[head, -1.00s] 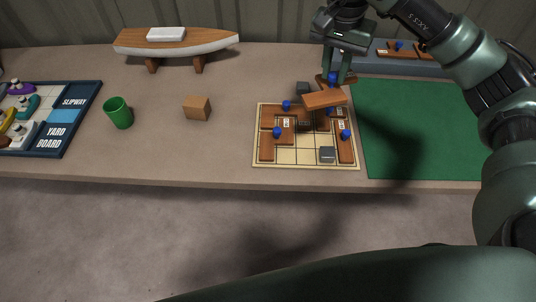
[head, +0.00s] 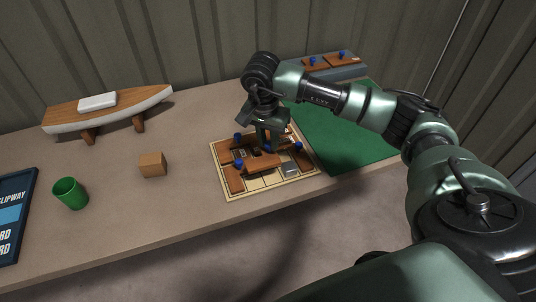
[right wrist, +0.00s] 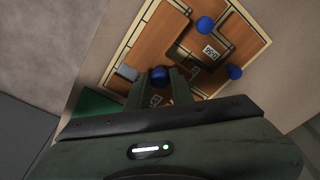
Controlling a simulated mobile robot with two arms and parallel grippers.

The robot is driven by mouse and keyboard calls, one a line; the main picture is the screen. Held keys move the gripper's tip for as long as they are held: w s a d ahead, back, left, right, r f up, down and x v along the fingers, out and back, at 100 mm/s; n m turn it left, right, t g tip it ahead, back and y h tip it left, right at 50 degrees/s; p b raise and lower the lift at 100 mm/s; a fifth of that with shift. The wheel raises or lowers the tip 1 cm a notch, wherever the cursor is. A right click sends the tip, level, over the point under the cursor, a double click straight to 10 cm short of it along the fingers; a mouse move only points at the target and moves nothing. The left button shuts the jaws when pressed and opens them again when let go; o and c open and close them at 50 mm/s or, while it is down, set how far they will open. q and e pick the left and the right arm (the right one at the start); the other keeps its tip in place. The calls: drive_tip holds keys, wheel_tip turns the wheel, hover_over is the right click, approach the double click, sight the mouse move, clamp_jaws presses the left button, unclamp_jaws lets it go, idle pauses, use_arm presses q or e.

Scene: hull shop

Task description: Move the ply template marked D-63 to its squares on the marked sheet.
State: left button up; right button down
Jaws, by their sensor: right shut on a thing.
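My right gripper (head: 266,142) points down over the marked sheet (head: 250,190), shut on the blue knob of a brown ply template (head: 262,163). The held template is over the middle of the sheet; I cannot tell if it touches. Its label is mostly hidden by the fingers in the right wrist view, so I cannot read it. That view shows the fingers around the blue knob (right wrist: 160,76). Other ply templates with blue knobs lie on the sheet, one at its left (head: 234,180) and one labelled piece beside the held one (right wrist: 224,42). My left gripper is not in view.
A grey square block (head: 290,169) sits on the sheet's front right part. A green mat (head: 340,140) lies to the right, with a grey rack (head: 350,72) of templates behind. A wooden cube (head: 152,165), green cup (head: 70,193) and model boat (head: 105,108) stand left.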

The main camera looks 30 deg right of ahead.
sight(268, 153)
wheel_tip(268, 153, down, 3)
drive_tip(key=shift+r, duration=0.1)
wheel_tip(268, 153, down, 3)
drive_tip(key=shift+s+f+p, duration=0.1)
drive_tip(key=shift+p, duration=0.35)
drive_tip(key=shift+f, duration=0.45)
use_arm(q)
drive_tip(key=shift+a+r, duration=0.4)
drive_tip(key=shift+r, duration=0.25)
use_arm(e)
drive_tip(key=shift+f, duration=0.15)
drive_tip(key=c, duration=1.2)
unclamp_jaws()
drive_tip(key=shift+c, duration=0.2)
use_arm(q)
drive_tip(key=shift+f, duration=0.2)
